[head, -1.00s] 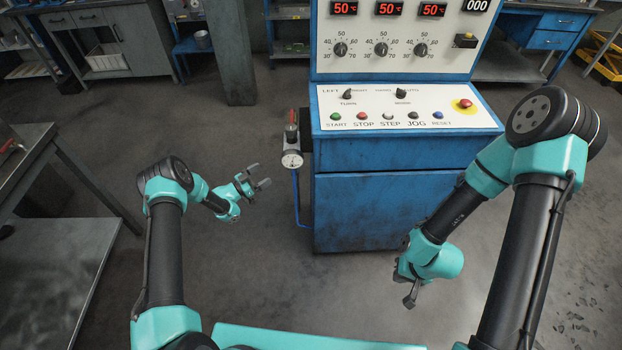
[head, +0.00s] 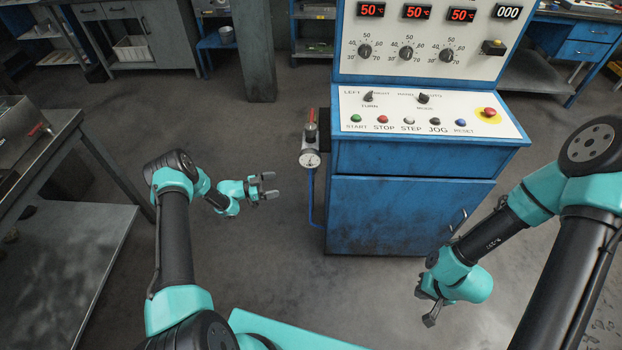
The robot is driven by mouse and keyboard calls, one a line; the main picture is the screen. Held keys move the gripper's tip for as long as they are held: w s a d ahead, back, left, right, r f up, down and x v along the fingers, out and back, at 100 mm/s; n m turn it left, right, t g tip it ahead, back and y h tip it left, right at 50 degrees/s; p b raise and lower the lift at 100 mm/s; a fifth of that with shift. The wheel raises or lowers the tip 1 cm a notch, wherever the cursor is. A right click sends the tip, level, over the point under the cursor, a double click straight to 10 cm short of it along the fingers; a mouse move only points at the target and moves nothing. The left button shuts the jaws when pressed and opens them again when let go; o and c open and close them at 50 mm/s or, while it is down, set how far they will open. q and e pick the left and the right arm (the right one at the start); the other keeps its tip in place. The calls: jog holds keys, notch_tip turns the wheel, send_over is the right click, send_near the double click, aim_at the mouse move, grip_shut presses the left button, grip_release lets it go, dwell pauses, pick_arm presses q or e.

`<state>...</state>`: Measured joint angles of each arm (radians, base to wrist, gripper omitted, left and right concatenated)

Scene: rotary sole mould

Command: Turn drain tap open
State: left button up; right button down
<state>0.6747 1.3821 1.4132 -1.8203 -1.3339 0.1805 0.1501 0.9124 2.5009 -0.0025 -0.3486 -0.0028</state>
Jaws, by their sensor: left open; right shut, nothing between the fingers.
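The tap assembly is on the left side of the blue control cabinet (head: 410,215). It has a red upright lever (head: 311,116) above a round white-faced gauge (head: 310,160), with a blue hose (head: 311,200) running down. I cannot tell from this view whether this is the drain tap. My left gripper (head: 272,186) is open and empty, to the left of the gauge and a little lower in the picture, apart from it. My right gripper (head: 426,308) is shut and empty, low in front of the cabinet's right part.
The cabinet's panel (head: 430,112) carries several buttons, switches and a red emergency button (head: 489,112). A metal table (head: 60,140) stands at the left. A grey pillar (head: 257,50) stands behind. The floor between the table and the cabinet is clear.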

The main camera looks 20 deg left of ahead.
pick_arm(q)
jog(key=x, duration=1.6)
jog(key=shift+w+d, duration=0.1)
jog(key=shift+r, duration=0.1)
jog(key=shift+c, duration=0.3)
jog(key=c, duration=0.9)
jog(key=shift+o, duration=0.2)
